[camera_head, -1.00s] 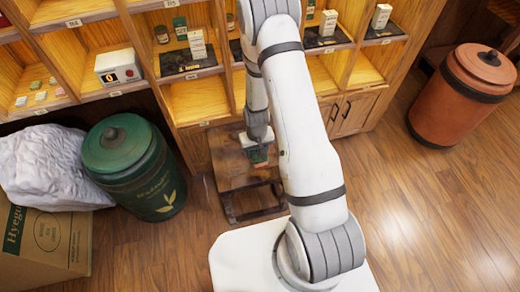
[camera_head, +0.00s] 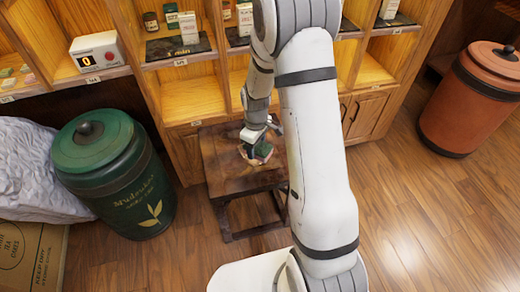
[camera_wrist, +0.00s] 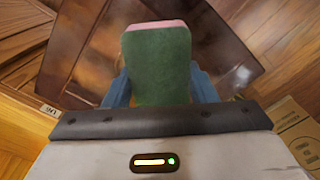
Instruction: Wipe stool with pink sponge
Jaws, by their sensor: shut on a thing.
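My gripper (camera_wrist: 158,88) is shut on the pink sponge (camera_wrist: 156,62). In the wrist view the sponge shows a broad green face, with a pink strip along its far edge. The stool (camera_head: 225,172) is a low, dark brown wooden one with a square top. It stands in front of the shelf, left of my arm in the head view. The stool top (camera_wrist: 100,50) also fills much of the wrist view behind the sponge. My gripper holds the sponge over the stool top; I cannot tell whether the sponge touches it.
A green lidded canister (camera_head: 115,170) stands left of the stool, beside a white sack (camera_head: 35,170) and a cardboard box (camera_head: 32,255). A terracotta canister (camera_head: 470,98) stands far right. The shelf (camera_head: 195,92) rises behind the stool.

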